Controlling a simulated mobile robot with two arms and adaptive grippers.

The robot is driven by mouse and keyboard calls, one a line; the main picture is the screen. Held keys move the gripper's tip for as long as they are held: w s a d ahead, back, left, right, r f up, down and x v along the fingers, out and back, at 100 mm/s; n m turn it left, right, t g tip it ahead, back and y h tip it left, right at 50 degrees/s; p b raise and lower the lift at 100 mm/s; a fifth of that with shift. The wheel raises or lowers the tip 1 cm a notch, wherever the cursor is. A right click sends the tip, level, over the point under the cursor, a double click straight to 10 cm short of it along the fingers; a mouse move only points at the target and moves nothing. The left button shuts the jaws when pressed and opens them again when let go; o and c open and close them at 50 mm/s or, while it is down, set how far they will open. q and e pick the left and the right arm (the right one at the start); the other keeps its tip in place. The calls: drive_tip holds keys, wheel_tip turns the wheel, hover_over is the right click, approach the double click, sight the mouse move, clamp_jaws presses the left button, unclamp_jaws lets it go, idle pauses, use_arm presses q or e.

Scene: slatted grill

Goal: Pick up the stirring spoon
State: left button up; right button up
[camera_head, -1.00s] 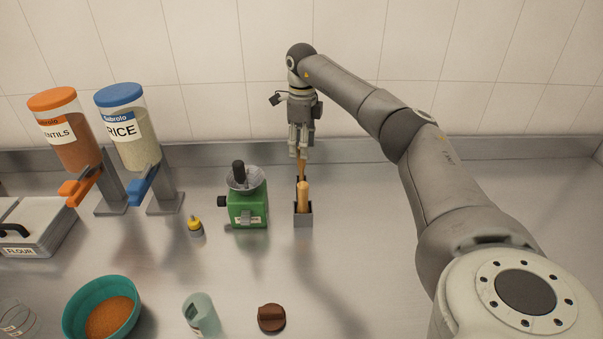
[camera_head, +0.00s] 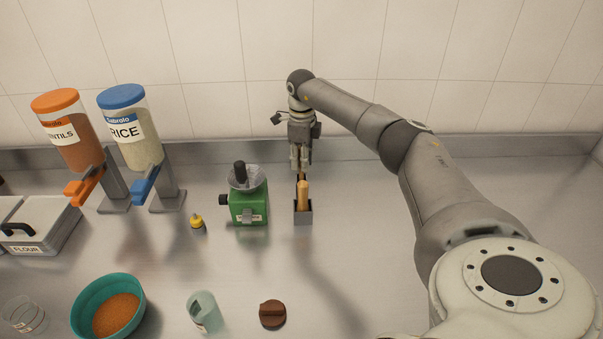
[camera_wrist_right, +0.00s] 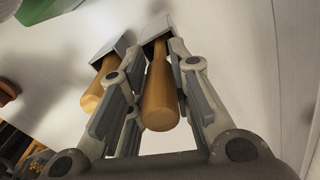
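Two wooden handles stand upright in a small grey holder (camera_head: 303,218) on the counter. The front handle (camera_head: 304,194) is clear in the head view; the rear one is mostly hidden by my right gripper (camera_head: 301,166). In the right wrist view the rear handle (camera_wrist_right: 160,95) lies between the fingers of my right gripper (camera_wrist_right: 158,75), and the other handle (camera_wrist_right: 103,85) is outside them on the left. The fingers look spread, with a gap beside the handle. The utensils' lower ends are hidden in the holder, so I cannot tell which is the stirring spoon. My left gripper is not in view.
Lentil (camera_head: 75,135) and rice (camera_head: 135,130) dispensers stand further left.

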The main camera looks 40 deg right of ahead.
clamp_jaws()
drive_tip(key=shift+r, duration=0.1)
wheel_tip(320, 180, up, 10)
drive_tip(key=b, duration=0.3)
